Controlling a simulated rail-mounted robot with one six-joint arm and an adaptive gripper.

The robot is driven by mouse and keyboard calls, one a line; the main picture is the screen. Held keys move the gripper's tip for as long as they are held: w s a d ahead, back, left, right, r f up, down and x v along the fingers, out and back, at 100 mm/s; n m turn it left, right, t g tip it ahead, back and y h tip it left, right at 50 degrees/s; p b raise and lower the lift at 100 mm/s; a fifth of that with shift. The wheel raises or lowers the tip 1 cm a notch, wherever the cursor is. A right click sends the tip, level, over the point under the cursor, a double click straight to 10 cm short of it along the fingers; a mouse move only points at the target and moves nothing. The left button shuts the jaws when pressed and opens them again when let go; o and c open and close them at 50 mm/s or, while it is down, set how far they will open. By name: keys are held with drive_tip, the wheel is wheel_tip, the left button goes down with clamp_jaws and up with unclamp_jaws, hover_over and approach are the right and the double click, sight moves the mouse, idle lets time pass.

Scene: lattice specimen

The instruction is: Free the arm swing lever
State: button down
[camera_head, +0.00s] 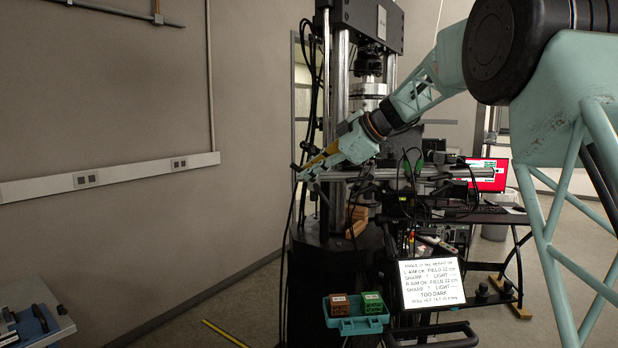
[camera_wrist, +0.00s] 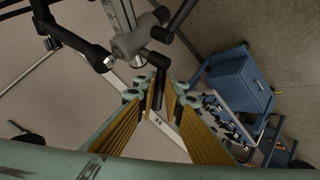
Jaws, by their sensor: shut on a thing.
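My gripper (camera_head: 304,171) reaches left in the head view, up to the end of a horizontal bar in front of the test frame. In the wrist view its yellow-padded fingers (camera_wrist: 160,98) close from both sides on a short black lever (camera_wrist: 160,66). The lever comes out of a grey clamp joint (camera_wrist: 134,40) that sits on a metal bar. The lever's lower end is partly hidden between the pads. In the head view the lever is too small to make out clearly.
Black rods (camera_wrist: 65,35) stick out beside the clamp. A test frame column (camera_head: 337,115) and hanging cables stand close to my gripper. A lettered sign (camera_head: 432,284) and a teal tray (camera_head: 361,325) with a brown and a green block are below. A blue cart (camera_wrist: 240,82) stands farther off.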

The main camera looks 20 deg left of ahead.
drive_tip(key=shift+w+d+f+y+b, duration=0.15)
drive_tip(key=shift+y+b, duration=0.15)
drive_tip(key=shift+b, duration=0.75)
drive_tip(key=shift+d+r+m+y, duration=0.1)
drive_tip(key=shift+r+m+y, duration=0.1)
drive_tip(key=shift+m+y, duration=0.15)
drive_tip(key=c, duration=2.6)
unclamp_jaws()
drive_tip(key=shift+c, duration=0.2)
drive_tip(key=v, duration=0.6)
drive_tip(key=shift+d, duration=0.15)
